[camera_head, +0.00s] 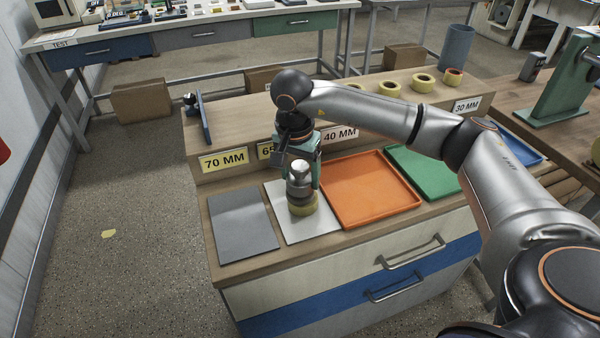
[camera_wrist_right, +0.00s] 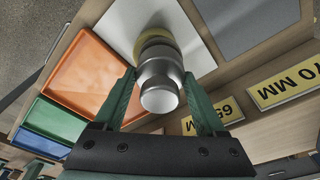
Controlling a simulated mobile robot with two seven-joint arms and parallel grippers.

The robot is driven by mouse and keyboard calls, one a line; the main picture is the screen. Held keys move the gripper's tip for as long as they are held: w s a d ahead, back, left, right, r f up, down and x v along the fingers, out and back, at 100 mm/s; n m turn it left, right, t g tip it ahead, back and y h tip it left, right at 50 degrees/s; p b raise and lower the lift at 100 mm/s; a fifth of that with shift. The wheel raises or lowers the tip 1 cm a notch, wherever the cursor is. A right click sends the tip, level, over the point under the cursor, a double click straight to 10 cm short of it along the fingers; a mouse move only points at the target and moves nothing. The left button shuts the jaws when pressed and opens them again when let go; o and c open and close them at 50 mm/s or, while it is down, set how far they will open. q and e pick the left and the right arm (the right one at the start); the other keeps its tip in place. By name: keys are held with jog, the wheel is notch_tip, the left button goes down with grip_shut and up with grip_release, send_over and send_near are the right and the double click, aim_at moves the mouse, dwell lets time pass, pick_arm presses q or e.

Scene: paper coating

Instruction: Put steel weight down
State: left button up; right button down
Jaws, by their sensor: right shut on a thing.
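The steel weight (camera_head: 299,188), a shiny stepped cylinder with a round knob, is upright in my right gripper (camera_head: 301,178). In the right wrist view the green fingers (camera_wrist_right: 159,80) flank the weight (camera_wrist_right: 159,92) on both sides. A yellow tape roll (camera_head: 303,208) lies under the weight on a white sheet (camera_head: 326,222). The weight appears to be at or on the roll; I cannot tell if it rests fully there. The roll (camera_wrist_right: 141,42) is mostly hidden behind the weight in the wrist view. My left gripper is not in view.
A grey sheet (camera_head: 243,228) lies left of the white one. An orange tray (camera_head: 412,205), a green tray (camera_head: 400,158) and a blue tray (camera_head: 520,146) lie to the right. Behind is a raised shelf with size labels and several tape rolls. A small dark panel (camera_head: 205,118) stands at its left end.

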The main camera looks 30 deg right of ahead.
aim_at(296, 171)
jog(key=shift+f, duration=0.3)
grip_release()
jog(key=shift+r, duration=0.2)
jog(key=r, duration=0.4)
jog(key=a+r, duration=0.1)
jog(key=r, duration=0.3)
jog(key=s+r, duration=0.1)
jog(key=r, duration=0.3)
jog(key=shift+a+r, duration=0.25)
jog(key=shift+r, duration=0.1)
